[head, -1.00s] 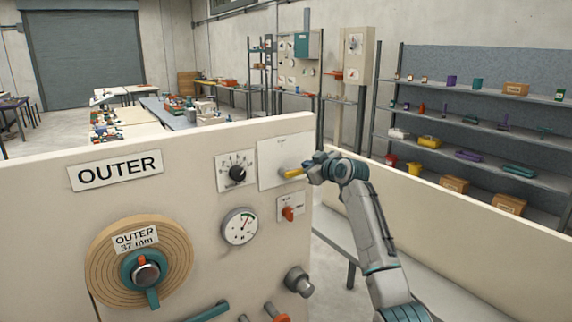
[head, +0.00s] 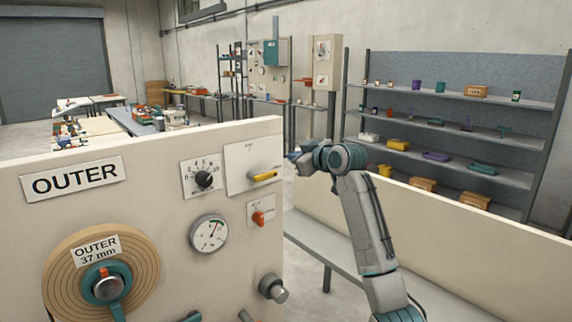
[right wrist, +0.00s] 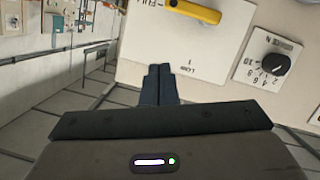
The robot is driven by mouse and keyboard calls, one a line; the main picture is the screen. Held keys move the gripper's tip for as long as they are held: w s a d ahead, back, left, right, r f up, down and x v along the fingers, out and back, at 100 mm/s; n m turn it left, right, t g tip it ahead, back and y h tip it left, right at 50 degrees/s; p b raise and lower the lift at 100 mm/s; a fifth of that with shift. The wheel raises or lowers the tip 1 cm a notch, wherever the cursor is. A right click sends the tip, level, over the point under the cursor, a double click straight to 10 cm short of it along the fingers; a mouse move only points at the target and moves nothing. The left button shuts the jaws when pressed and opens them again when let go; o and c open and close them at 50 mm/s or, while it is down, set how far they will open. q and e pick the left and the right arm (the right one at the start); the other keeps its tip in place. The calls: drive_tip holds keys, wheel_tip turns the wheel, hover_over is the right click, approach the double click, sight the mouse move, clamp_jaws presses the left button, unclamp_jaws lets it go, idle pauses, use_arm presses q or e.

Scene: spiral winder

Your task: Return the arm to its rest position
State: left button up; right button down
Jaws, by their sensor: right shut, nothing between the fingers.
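My right arm (head: 365,225) comes up from the lower right in the head view. Its gripper (head: 294,155) is at the right edge of the cream panel (head: 150,190), a little above and to the right of the yellow lever (head: 263,176), and apart from it. In the right wrist view the two dark fingers (right wrist: 159,84) are together with nothing between them. The yellow lever (right wrist: 193,11) lies beyond the fingertips on its white plate (right wrist: 165,48), near the FULL mark. My left gripper is in neither view.
The panel also carries a black dial (head: 204,179), a gauge (head: 209,234), an orange switch (head: 258,217) and a spool (head: 60,275) labelled OUTER 37 mm. A low cream wall (head: 440,225) runs along the right. Shelves (head: 455,93) stand behind it.

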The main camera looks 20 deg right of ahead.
drive_tip(key=shift+v, duration=0.8)
drive_tip(key=shift+w, duration=0.1)
